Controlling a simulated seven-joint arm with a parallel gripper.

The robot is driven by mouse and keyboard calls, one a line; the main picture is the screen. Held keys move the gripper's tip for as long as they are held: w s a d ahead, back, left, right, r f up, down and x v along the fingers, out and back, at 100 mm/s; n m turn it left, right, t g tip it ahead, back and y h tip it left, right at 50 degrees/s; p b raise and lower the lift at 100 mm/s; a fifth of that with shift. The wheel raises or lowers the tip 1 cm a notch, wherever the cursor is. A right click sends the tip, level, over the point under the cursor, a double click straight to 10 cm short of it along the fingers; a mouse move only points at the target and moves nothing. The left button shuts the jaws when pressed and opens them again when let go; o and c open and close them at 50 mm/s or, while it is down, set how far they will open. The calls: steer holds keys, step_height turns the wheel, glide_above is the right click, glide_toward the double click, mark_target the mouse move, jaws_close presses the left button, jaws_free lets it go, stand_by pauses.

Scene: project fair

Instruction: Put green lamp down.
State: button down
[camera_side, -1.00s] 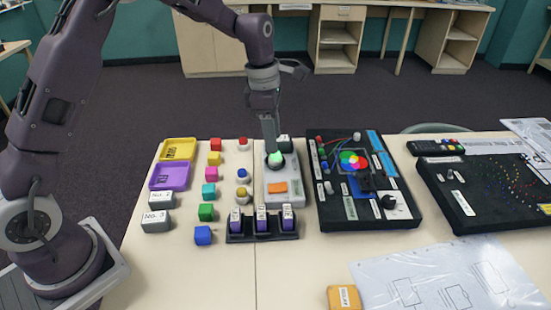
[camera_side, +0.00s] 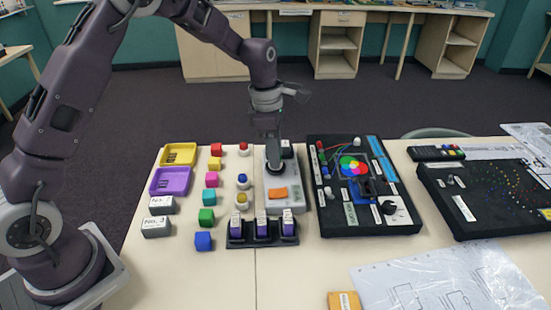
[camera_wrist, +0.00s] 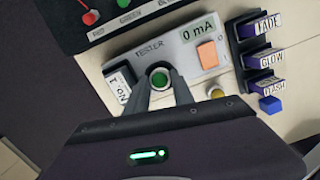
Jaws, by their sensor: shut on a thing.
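The green lamp (camera_wrist: 159,79) shows in the wrist view as a dark green round top in a pale ring. It sits between the two fingers of my gripper (camera_wrist: 161,87), which is shut on it. In the side view my gripper (camera_side: 275,164) points down over the grey tester (camera_side: 297,195) at its far part, and no green shows there. In the wrist view the tester (camera_wrist: 182,50) lies around the lamp, and its display reads 0 mA. Whether the lamp touches the tester, I cannot tell.
An orange switch (camera_side: 278,193) is on the tester. A black rack (camera_side: 262,240) of purple-sided modules stands in front. Coloured cubes, such as a green one (camera_side: 206,216), and other lamps stand left. A black board (camera_side: 330,222) stands close on the right.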

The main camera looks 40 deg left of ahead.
step_height(320, 180, up, 9)
steer(key=t, duration=0.1)
glide_above(181, 158)
step_height(181, 158, down, 3)
steer(key=shift+h, duration=0.4)
steer(key=f, duration=0.9)
steer(key=shift+s+a+f, duration=0.3)
steer(key=shift+s, duration=0.05)
steer(key=c, duration=1.5)
jaws_free()
steer(key=shift+f, duration=0.15)
steer(key=shift+o, duration=0.7)
